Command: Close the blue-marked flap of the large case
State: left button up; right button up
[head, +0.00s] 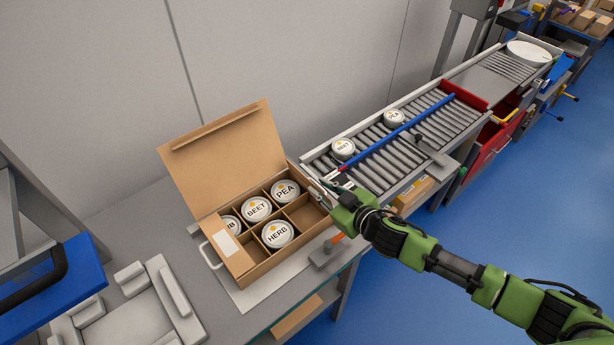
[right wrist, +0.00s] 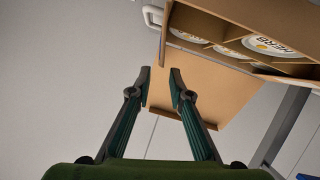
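The large case (head: 262,268) is a brown cardboard box with compartments on the grey bench. One large flap (head: 228,150) stands open, tilted up at its back; I see no blue mark on it. Several white tubs sit inside, among them a PEA tub (head: 285,191), a BEET tub (head: 256,208) and a HERB tub (head: 278,234). My right gripper (head: 327,192) is at the case's right end. In the right wrist view its two fingers (right wrist: 160,74) are apart and empty, with brown cardboard (right wrist: 215,85) behind them. My left gripper is out of view.
A roller conveyor (head: 420,130) with a blue bar (head: 405,128) and two tubs runs behind the gripper to the back right. A grey fixture (head: 140,305) and a blue panel with a black handle (head: 55,280) stand at the left. A wall is behind.

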aim_at(307, 179)
jog(key=shift+p+x, duration=0.55)
jog(key=shift+x, duration=3.25)
jog(key=shift+c, duration=0.4)
grip_shut()
